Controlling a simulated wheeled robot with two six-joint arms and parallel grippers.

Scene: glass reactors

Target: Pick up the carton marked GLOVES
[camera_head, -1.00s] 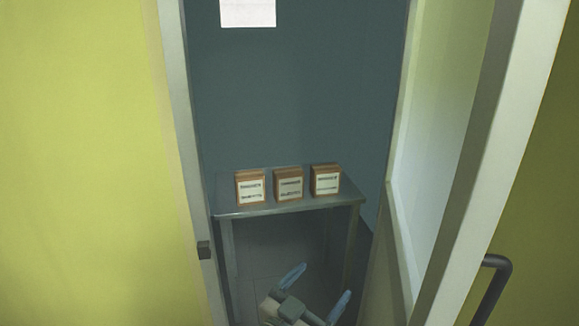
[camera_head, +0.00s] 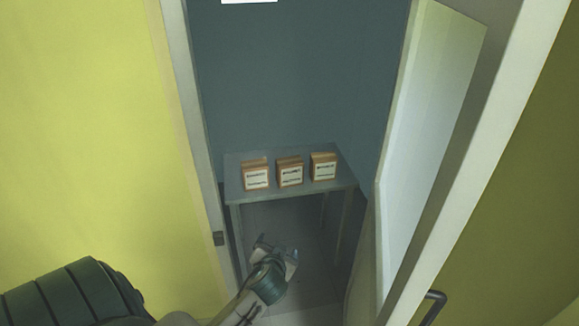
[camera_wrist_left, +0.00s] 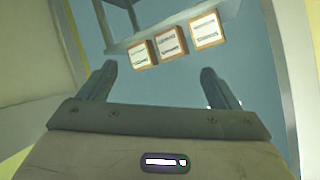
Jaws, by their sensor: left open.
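Three brown cartons with white labels stand in a row on a small grey table (camera_head: 236,187): the left carton (camera_head: 256,175), the middle carton (camera_head: 290,172) and the right carton (camera_head: 323,167). The label print is too small to read, so I cannot tell which is marked GLOVES. My left gripper (camera_head: 276,247) is in the doorway, in front of and below the tabletop in the picture, apart from the cartons. In the left wrist view, its fingers (camera_wrist_left: 158,82) are open and empty, with the cartons (camera_wrist_left: 171,43) beyond them. My right gripper is not in view.
A door frame (camera_head: 190,120) edges the opening on the left. An open door with a pale panel (camera_head: 425,150) and dark handle (camera_head: 432,303) stands on the right. Yellow wall (camera_head: 90,130) flanks the opening. Floor before the table looks clear.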

